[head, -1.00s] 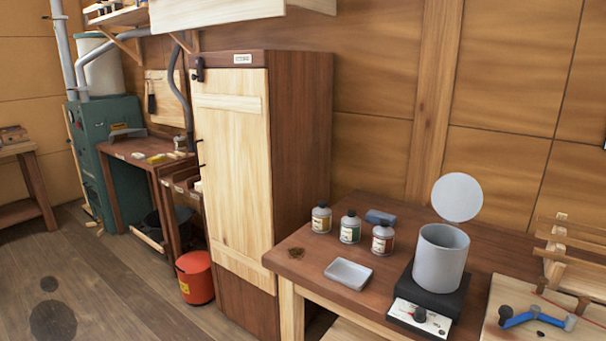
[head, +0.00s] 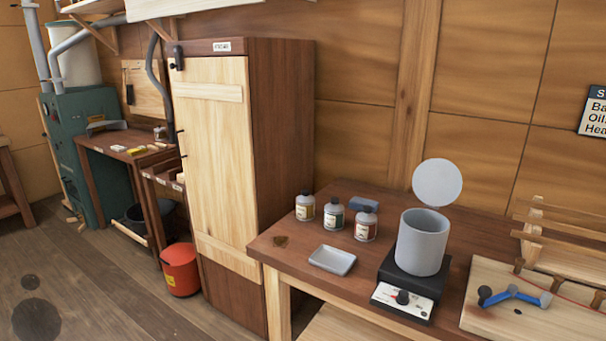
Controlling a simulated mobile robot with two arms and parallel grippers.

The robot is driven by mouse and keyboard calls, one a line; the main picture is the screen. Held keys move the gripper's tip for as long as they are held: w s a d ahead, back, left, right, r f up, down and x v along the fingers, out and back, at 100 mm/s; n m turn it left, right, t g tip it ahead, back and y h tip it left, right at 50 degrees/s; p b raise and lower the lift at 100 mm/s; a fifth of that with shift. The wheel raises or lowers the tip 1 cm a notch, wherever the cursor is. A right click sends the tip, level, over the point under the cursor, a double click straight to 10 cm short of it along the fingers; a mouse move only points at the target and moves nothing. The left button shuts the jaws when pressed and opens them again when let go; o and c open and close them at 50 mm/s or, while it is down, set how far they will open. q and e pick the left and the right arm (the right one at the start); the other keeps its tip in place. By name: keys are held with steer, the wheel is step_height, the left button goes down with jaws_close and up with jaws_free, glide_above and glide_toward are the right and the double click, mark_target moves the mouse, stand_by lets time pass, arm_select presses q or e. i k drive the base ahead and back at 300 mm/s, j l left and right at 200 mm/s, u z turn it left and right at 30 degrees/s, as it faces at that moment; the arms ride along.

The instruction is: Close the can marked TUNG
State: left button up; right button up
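Neither of my grippers is in view.
A board with a blue tool (head: 514,294) and a wooden rack (head: 560,245) are at the right. A tall cabinet (head: 215,160) and red bin (head: 181,269) stand left; open floor lies front left.

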mark_target(365, 225)
steer(key=i+j+z, duration=0.3)
steer(key=i, duration=0.2)
steer(key=i+j+z, duration=0.3)
steer(key=i, duration=0.15)
steer(key=l, duration=0.1)
